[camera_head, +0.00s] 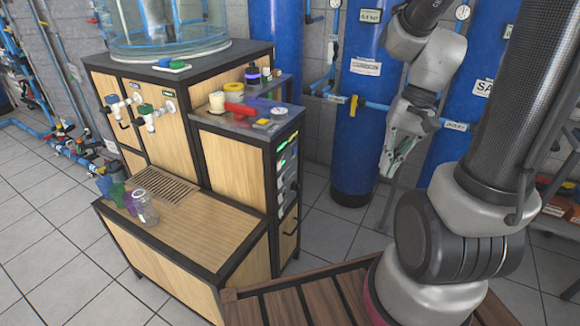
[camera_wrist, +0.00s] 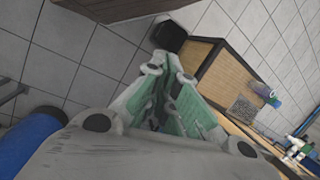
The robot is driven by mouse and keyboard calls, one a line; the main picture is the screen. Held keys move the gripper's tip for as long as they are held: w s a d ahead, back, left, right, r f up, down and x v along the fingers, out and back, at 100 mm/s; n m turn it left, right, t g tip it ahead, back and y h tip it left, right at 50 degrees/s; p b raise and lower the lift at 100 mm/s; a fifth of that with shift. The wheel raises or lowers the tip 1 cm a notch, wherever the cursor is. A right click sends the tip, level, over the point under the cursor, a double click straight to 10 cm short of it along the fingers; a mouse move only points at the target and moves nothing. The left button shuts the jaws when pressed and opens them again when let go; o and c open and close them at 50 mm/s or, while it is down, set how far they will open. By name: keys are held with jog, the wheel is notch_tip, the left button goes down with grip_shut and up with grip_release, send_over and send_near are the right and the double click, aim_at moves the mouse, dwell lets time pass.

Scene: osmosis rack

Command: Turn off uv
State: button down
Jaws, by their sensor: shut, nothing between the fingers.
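A stack of dark control units (camera_head: 287,178) with lit green strips is set in the right side of the wooden cabinet (camera_head: 228,160). Their labels are too small to read, so I cannot tell which one is the uv control. My gripper (camera_head: 390,168) hangs to the right of the units, apart from them, in front of the blue tanks. In the wrist view my gripper (camera_wrist: 168,66) shows green finger pads and holds nothing. The cabinet's low wooden part (camera_wrist: 230,80) lies beyond the fingers there, and the control units cannot be made out in that view.
Blue tanks (camera_head: 358,110) with pipes and a yellow valve stand behind my gripper. Small items, including a red one (camera_head: 241,109), lie on the cabinet top. A glass jar (camera_head: 145,207) and coloured cups stand on the lower shelf. Tiled floor (camera_head: 325,225) is clear between cabinet and tanks.

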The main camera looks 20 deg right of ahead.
aim_at(279, 165)
jog(key=w+a+f+m+t+y, duration=0.2)
jog(key=w+a+f+m+y, duration=0.1)
jog(key=w+f+m, duration=0.35)
jog(key=w+a+f+m+t+y, duration=0.1)
jog(key=w+a+f+m+y, duration=0.2)
jog(key=w+f+m, duration=0.3)
jog(key=w+f+m+t+h, duration=0.2)
jog(key=w+m+t, duration=0.3)
jog(key=w+m, duration=0.4)
jog(key=shift+w+d+f, duration=0.3)
jog(key=shift+w+d, duration=0.15)
jog(key=shift+w, duration=0.55)
jog(key=w+a+r+x, duration=0.1)
jog(key=r+x, duration=0.1)
jog(key=x, duration=1)
jog(key=shift+w+a, duration=0.3)
jog(key=shift+w, duration=0.15)
